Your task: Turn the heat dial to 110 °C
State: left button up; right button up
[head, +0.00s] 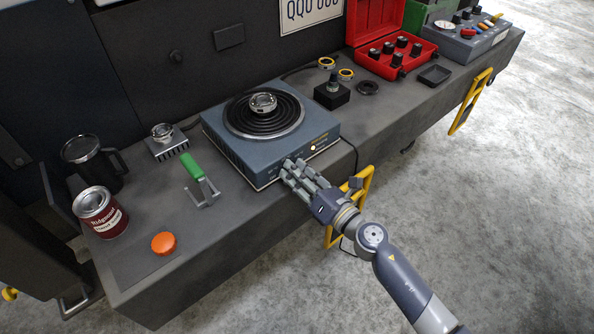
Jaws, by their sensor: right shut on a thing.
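The blue hot plate (240,154) sits on the grey bench with a black ringed burner (240,128) on top. A round metal bearing-like part (263,103) rests at the burner's middle. My right gripper (289,168) reaches in from the lower right to the hot plate's front side. Its fingers are shut on the heat dial there, which they hide. I cannot read the dial's setting or any temperature. A small pale round spot (313,147) shows on the front panel, right of the fingers. My left gripper is not in view.
Left of the hot plate are a green-handled tool (193,166), an orange cap (164,243), a can (100,212) and a dark mug (91,162). A red case (372,63) stands at the right. Yellow handles (365,187) stick out from the bench front.

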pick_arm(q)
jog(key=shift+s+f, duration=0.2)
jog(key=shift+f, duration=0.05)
pick_arm(e)
jog(key=shift+m, duration=0.3)
jog(key=o, duration=1.1)
jog(key=shift+c, duration=0.2)
jog(key=shift+f, duration=0.1)
